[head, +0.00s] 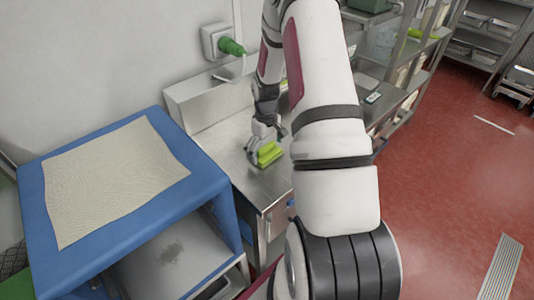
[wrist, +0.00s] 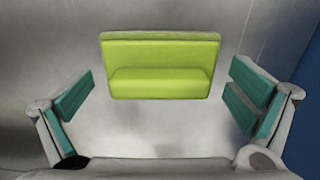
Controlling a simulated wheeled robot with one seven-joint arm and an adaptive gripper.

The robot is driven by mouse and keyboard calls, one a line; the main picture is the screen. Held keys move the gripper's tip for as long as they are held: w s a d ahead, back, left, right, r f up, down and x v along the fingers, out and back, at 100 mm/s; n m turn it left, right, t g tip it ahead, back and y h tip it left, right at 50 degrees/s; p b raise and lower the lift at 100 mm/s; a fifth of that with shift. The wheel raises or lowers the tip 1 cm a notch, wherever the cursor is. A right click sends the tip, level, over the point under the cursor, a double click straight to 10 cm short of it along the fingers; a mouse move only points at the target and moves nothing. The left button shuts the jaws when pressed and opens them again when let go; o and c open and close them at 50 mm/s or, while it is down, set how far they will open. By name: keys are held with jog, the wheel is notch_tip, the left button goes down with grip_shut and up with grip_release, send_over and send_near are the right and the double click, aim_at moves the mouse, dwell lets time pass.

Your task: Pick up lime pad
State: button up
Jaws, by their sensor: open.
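The lime pad (head: 268,155) lies on the steel counter, at the end of my arm in the head view. In the wrist view the lime pad (wrist: 160,83) is a yellow-green rectangular block with a raised bar along its lower half. My gripper (wrist: 160,97) is open, with one teal-padded finger to the left of the pad and one to the right. There is a clear gap between each finger and the pad. In the head view my gripper (head: 264,141) is right by the pad and partly hides it.
The steel counter (head: 235,148) has a raised back edge against the wall. A blue cart (head: 205,190) with a beige mat (head: 110,180) stands at the left. A green plug (head: 231,46) sits in a wall socket.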

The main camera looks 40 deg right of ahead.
aim_at(266, 147)
jog(key=c, duration=1.1)
jog(key=shift+r, duration=0.1)
jog(key=shift+r, duration=0.45)
notch_tip(266, 147, up, 3)
jog(key=shift+s+a+f+b, duration=0.1)
jog(key=shift+a+f+b, duration=0.1)
jog(key=shift+b, duration=0.25)
jog(key=s+a, duration=0.3)
jog(key=s+a+r, duration=0.1)
jog(key=s+a, duration=0.3)
jog(key=s+a+b, duration=0.1)
jog(key=s+a, duration=0.2)
jog(key=a, duration=0.1)
jog(key=shift+s+a+r, duration=0.2)
jog(key=shift+s+a, duration=0.05)
